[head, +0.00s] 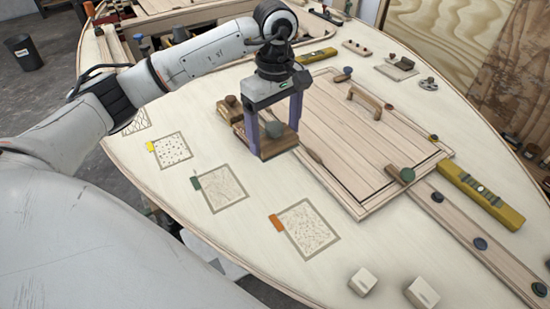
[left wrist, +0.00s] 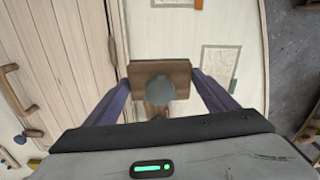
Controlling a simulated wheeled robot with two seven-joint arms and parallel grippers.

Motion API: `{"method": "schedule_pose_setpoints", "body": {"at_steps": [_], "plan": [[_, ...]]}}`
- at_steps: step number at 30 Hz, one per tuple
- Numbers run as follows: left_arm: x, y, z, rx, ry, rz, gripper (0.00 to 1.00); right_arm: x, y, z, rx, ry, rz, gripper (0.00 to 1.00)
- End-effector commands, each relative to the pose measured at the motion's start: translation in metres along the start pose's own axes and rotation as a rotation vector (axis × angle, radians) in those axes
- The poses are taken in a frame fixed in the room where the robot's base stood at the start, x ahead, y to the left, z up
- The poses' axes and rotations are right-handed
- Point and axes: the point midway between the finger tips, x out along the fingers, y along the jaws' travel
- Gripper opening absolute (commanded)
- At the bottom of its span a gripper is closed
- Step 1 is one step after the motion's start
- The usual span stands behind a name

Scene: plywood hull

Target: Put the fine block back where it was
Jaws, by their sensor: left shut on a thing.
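My left gripper (head: 275,130) is shut on a brown wooden block (head: 272,149) with a round grey-green knob (head: 275,129). It holds the block at the left edge of the hatch; whether the block touches the surface is unclear. In the left wrist view the block (left wrist: 143,72) sits between the fingers. Outlined patches lie on the pale deck: a speckled one with a yellow tab (head: 171,150), a faintly patterned one with a green tab (head: 222,189), and a speckled one with an orange tab (head: 308,228). My right gripper is out of view.
Another block with a brown knob (head: 229,109) stands just left of the held one. The plank hatch (head: 360,150) has a raised handle. A yellow level (head: 480,194) lies at right. Two pale blocks (head: 362,281) (head: 422,292) stand at the front. Deck around the patches is clear.

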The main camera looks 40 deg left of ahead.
Motion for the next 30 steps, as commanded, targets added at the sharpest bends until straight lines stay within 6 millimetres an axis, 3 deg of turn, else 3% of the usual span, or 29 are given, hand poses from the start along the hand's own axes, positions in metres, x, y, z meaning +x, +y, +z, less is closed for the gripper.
{"method": "schedule_pose_setpoints", "body": {"at_steps": [3, 16, 28, 29, 30], "plan": [[0.023, -0.001, 0.001, 0.002, -0.001, -0.003, 0.54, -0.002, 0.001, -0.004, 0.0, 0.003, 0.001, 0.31], [0.07, -0.001, 0.001, 0.006, -0.001, -0.001, 0.54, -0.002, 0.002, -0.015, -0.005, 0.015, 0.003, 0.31], [0.079, 0.0, 0.001, 0.008, 0.001, 0.002, 0.54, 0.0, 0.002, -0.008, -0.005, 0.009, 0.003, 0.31], [0.08, 0.0, 0.001, 0.008, 0.001, 0.002, 0.8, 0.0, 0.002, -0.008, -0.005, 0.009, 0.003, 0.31], [0.078, 0.0, 0.001, 0.008, 0.001, 0.002, 0.87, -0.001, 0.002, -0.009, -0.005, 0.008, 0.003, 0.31]]}}
